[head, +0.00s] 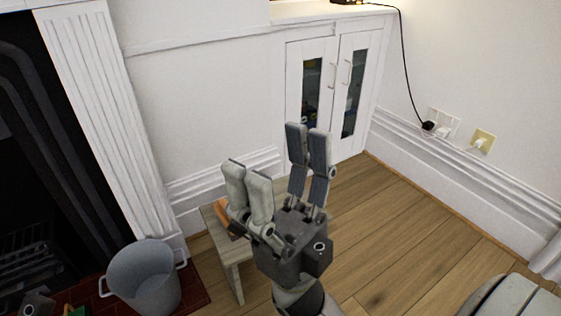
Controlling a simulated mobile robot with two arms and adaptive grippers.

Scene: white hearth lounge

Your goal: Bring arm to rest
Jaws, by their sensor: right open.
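My right gripper (275,152) is raised in the middle of the view, its two grey fingers spread wide apart. It is open and nothing shows between the fingers. Its arm comes up from the bottom edge. The gripper hides part of a small wooden stool (227,262) and of an orange-brown thing on it, too covered to make out. My left gripper is not clearly seen.
A grey metal bucket (145,280) stands on red hearth tiles beside the black fireplace (40,150). A white cabinet (325,90) with glass doors is against the back wall. A black cord (407,75) hangs to wall sockets (445,123).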

